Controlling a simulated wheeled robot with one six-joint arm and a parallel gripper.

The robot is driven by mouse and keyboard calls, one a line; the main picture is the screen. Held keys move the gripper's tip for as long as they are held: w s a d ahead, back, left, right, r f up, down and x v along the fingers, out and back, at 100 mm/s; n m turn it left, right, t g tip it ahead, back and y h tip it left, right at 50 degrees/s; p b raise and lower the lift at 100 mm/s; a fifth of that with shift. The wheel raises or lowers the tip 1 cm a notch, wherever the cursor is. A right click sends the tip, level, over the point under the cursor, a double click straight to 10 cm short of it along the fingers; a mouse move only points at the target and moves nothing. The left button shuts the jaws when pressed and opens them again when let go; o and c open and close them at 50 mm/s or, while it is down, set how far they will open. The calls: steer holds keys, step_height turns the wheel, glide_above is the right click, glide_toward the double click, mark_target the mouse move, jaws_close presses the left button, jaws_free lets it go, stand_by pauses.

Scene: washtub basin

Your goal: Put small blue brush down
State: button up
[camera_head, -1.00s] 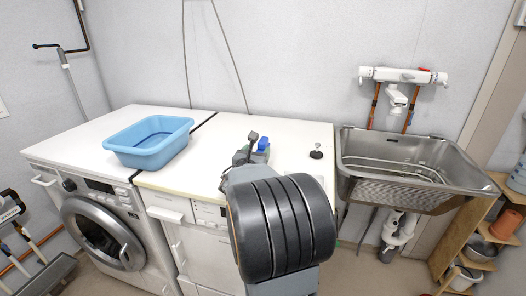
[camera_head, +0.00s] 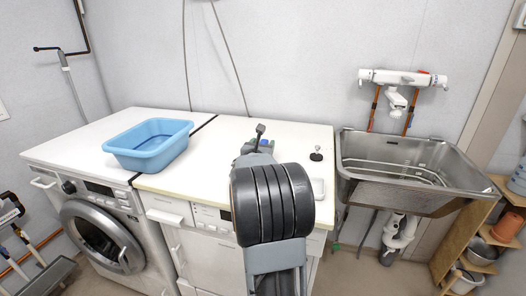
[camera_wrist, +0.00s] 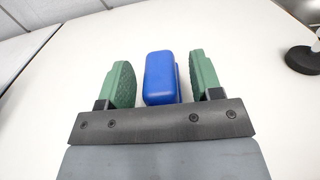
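The small blue brush (camera_wrist: 161,78) shows in the wrist view as a rounded blue block between the two green fingers of my gripper (camera_wrist: 162,82). A narrow gap shows on each side of it, so the fingers are open around it. In the head view only a bit of blue (camera_head: 265,142) shows beside my gripper (camera_head: 258,146), over the white worktop (camera_head: 210,160). My own arm hides most of the brush and fingers there. The brush seems to rest on the white surface, but its underside is hidden.
A light blue washtub (camera_head: 147,158) stands on the worktop to the left. A small black-based object (camera_head: 316,154) and a white flat item (camera_head: 318,188) lie to the right. A metal sink (camera_head: 410,165) is further right. The worktop around my gripper is mostly clear.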

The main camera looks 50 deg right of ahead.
steer(key=c, duration=1)
steer(key=shift+c, duration=0.2)
steer(key=shift+r, duration=0.1)
step_height(320, 180, up, 4)
steer(key=shift+f+p, duration=0.25)
steer(key=shift+p, duration=0.3)
steer(key=s+a+r, duration=0.1)
steer(key=s+r, duration=0.8)
steer(key=s, duration=0.4)
steer(key=shift+s+a+r, duration=0.15)
steer(key=shift+s+a, duration=0.2)
steer(key=shift+s, duration=0.05)
